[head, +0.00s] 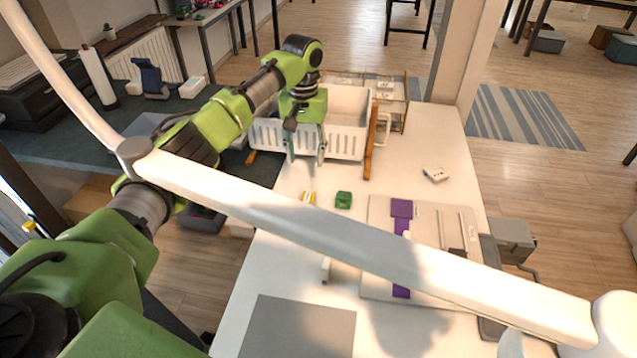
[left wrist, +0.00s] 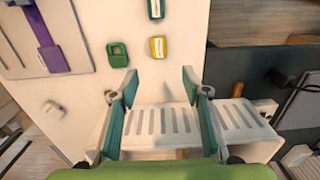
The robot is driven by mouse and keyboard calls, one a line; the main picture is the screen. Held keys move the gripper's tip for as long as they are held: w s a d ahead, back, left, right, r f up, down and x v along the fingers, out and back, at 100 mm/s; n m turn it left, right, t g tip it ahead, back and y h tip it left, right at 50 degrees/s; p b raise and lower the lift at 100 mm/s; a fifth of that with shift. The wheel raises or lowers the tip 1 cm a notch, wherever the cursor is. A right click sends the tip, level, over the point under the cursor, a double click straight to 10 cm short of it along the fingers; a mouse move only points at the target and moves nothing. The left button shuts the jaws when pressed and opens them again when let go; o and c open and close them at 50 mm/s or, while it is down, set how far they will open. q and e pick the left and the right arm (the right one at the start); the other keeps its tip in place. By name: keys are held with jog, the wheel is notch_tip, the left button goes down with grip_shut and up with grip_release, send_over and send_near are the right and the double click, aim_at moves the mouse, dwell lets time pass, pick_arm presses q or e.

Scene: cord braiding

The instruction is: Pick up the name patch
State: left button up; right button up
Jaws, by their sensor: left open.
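A small white piece with dark marks (head: 436,174) lies flat on the right of the white table; it may be the name patch, but its marks are too small to read. A similar pale piece (left wrist: 53,110) shows in the left wrist view. A yellow piece with a white label (left wrist: 158,47) and a green piece (left wrist: 118,54) lie on the table beyond my left fingertips; in the head view the green one (head: 343,200) is right of the yellow one (head: 308,198). My left gripper (head: 306,154) is open and empty, over the white slotted bin. My right gripper is not in view.
The white slotted bin (head: 348,143) stands at the table's far end, with a wooden bar (head: 371,145) along its right side. A pale board with a purple strip (head: 401,226) lies on the right. A grey mat (head: 290,330) is nearer. The white table (head: 330,178) has bare room between.

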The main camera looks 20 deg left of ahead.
pick_arm(q)
send_over(308, 197)
notch_tip(308, 197, down, 8)
jog(key=shift+a+r+p, duration=0.1)
jog(key=shift+a+p, duration=0.05)
jog(key=shift+p, duration=0.2)
jog(key=shift+f, duration=0.45)
notch_tip(308, 197, down, 5)
jog(key=shift+p, duration=0.4)
jog(key=c, duration=0.8)
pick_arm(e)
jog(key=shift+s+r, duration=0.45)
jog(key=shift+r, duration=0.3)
